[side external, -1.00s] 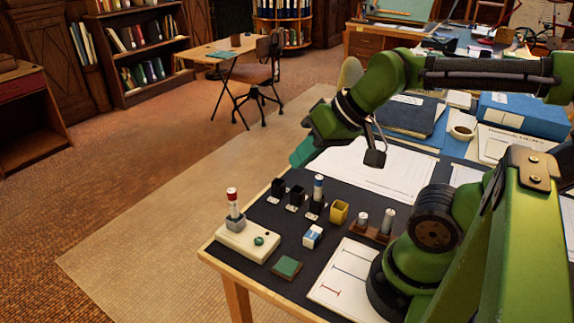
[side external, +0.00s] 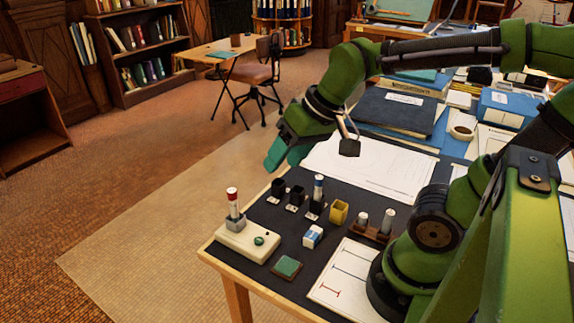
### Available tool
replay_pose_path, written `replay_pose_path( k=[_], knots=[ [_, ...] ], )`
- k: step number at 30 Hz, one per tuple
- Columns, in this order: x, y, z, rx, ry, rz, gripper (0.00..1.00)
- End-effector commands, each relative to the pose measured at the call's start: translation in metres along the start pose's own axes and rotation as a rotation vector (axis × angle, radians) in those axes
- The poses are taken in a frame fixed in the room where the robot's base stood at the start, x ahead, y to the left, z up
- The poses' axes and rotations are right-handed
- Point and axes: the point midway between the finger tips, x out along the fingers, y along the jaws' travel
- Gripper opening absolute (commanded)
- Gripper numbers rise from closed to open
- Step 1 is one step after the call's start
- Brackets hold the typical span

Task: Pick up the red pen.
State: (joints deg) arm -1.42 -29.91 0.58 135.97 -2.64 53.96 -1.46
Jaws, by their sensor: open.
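The red pen (side external: 232,203) is a white stick with a red cap. It stands upright in a small grey holder on a cream box (side external: 247,242) at the near left corner of the desk. My gripper (side external: 279,158), with teal fingers, is in the air over the desk's far left edge, above and to the right of the pen and well apart from it. It is open, and I see nothing between its fingers.
White sheets (side external: 381,177), a dark folder (side external: 394,112) and a tape roll (side external: 462,131) lie farther back.

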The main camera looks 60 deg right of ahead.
Motion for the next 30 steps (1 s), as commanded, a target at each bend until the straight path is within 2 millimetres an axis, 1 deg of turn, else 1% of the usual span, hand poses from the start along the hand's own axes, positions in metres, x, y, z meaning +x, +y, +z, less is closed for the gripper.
replay_pose_path(
  k=[1, 3, 9, 12, 14, 16, 18, 20, 22, 26, 30],
  knots=[
    [0.009, -0.006, -0.013, -0.048, -0.053, 0.024, 0.52],
    [0.019, -0.014, -0.03, -0.134, -0.12, 0.054, 0.52],
    [0.053, -0.033, -0.076, -0.423, -0.327, 0.119, 0.52],
    [0.067, -0.04, -0.095, -0.567, -0.417, 0.132, 0.52],
    [0.07, -0.044, -0.105, -0.643, -0.456, 0.134, 0.52],
    [0.065, -0.046, -0.114, -0.717, -0.484, 0.131, 0.52],
    [0.056, -0.047, -0.116, -0.765, -0.494, 0.124, 0.52],
    [0.056, -0.046, -0.113, -0.787, -0.513, 0.118, 0.52],
    [0.061, -0.044, -0.109, -0.8, -0.52, 0.111, 0.52],
    [0.081, -0.037, -0.1, -0.802, -0.521, 0.111, 0.52],
    [0.108, -0.028, -0.087, -0.799, -0.521, 0.111, 0.52]
  ],
)
